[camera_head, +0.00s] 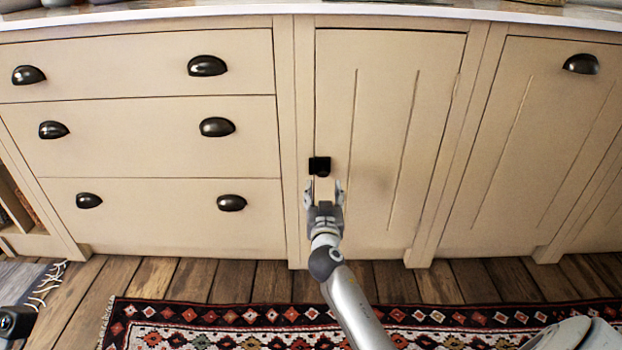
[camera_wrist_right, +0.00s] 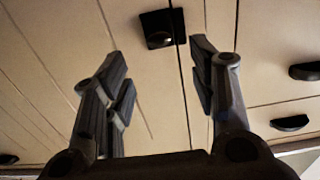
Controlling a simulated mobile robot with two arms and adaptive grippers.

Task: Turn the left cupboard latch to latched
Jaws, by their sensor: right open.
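The left cupboard latch is a small black block (camera_head: 319,166) at the left edge of the panelled cupboard door (camera_head: 382,130). It appears to lie across the seam between door and frame; its exact turn angle is hard to tell. In the right wrist view the latch (camera_wrist_right: 157,29) is near the top, beyond the fingertips. My right gripper (camera_head: 324,186) is open and empty just below and in front of the latch, fingers pointing at the cupboard. Its two fingers (camera_wrist_right: 160,52) are spread wide with the latch framed between them, with no contact visible.
Drawers with dark cup handles (camera_head: 217,127) are left of the door. Another panelled front with a cup handle (camera_head: 581,64) is to the right. A white countertop (camera_head: 230,12) runs above. A patterned rug (camera_head: 240,315) lies on the wooden floor (camera_head: 225,280).

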